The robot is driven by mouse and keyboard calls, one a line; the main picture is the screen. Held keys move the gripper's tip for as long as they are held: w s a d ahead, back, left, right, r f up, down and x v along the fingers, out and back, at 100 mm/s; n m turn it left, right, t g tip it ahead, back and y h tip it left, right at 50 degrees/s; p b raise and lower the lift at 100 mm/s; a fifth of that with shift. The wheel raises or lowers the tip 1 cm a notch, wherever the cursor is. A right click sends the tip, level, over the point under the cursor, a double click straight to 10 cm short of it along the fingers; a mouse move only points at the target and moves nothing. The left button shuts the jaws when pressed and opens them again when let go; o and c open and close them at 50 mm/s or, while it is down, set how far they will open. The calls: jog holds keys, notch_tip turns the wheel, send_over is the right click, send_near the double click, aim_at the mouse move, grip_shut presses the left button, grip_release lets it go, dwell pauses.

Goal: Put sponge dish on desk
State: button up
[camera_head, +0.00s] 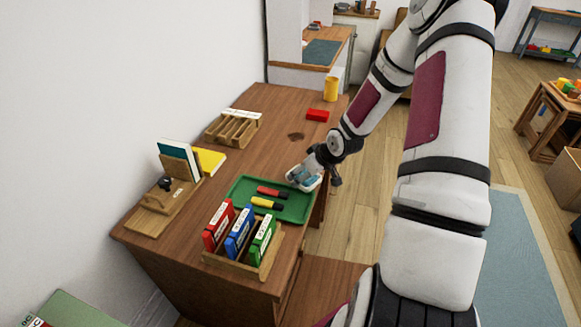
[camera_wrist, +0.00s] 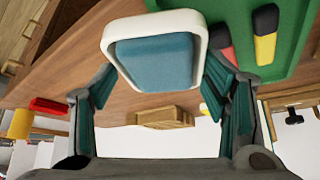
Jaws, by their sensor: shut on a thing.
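The sponge dish (camera_wrist: 196,28) is a white dish with a rounded rim and a blue-teal sponge (camera_wrist: 155,62) in it. My gripper (camera_wrist: 158,92) is shut on it, with a finger at each side in the wrist view. In the head view the dish (camera_head: 297,178) is in my gripper (camera_head: 318,176) over the right edge of the wooden desk (camera_head: 262,135), next to the green tray. I cannot tell whether the dish touches the desk or tray.
The green tray (camera_head: 287,212) holds a red and a yellow marker. A rack of binders (camera_head: 240,262) stands in front. The desk's middle is mostly clear.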

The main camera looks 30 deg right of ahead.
jog(key=w, duration=0.5)
jog(key=w+d, duration=0.1)
jog(key=w, duration=0.2)
jog(key=shift+w+f, duration=0.45)
jog(key=shift+f, duration=1.7)
jog(key=shift+f+b, duration=0.2)
jog(key=shift+b, duration=0.1)
jog(key=o, duration=1.3)
